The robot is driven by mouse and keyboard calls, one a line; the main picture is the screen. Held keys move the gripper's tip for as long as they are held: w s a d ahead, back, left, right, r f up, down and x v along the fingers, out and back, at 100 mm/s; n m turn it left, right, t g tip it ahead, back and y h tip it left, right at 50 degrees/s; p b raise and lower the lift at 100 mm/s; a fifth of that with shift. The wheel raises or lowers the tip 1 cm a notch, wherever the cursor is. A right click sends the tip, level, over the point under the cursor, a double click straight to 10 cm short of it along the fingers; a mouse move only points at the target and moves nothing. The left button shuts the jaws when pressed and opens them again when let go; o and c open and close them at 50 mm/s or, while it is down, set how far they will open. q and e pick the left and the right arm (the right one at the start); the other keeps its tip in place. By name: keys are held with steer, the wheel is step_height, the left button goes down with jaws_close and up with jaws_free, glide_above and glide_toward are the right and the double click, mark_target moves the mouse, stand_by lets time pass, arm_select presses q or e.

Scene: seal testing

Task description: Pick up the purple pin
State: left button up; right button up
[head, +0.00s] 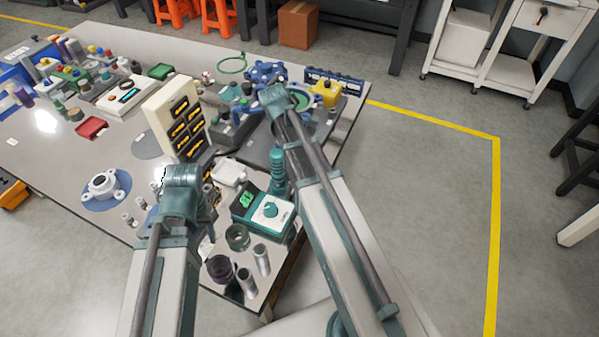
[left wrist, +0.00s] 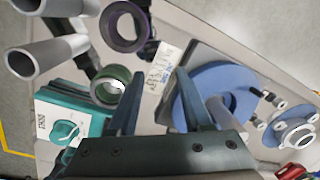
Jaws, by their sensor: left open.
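I cannot clearly single out a purple pin. A short dark purple ring-shaped piece (head: 220,268) stands near the front table edge; it shows at the top of the left wrist view (left wrist: 125,27). A grey-lavender cylinder (left wrist: 218,112) stands on a blue disc (left wrist: 190,95), right of my left fingers. A purple-topped piece (head: 23,96) is at the far left. My left gripper (left wrist: 160,73) is open and empty above the table; its arm hides its fingers in the head view. My right gripper (head: 275,95) is over the table's far right part; its fingers are not clear.
Grey tubes (head: 262,260), a green ring (head: 238,237) and a teal meter (head: 264,211) crowd the near corner. A tall panel with yellow-black slots (head: 185,126) stands behind my left gripper. A flanged white part (head: 103,184) lies on the left. Yellow tape marks the floor.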

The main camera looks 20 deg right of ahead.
arm_select(q)
steer(key=shift+f, duration=0.25)
arm_select(e)
steer(key=shift+f, duration=0.25)
jaws_close()
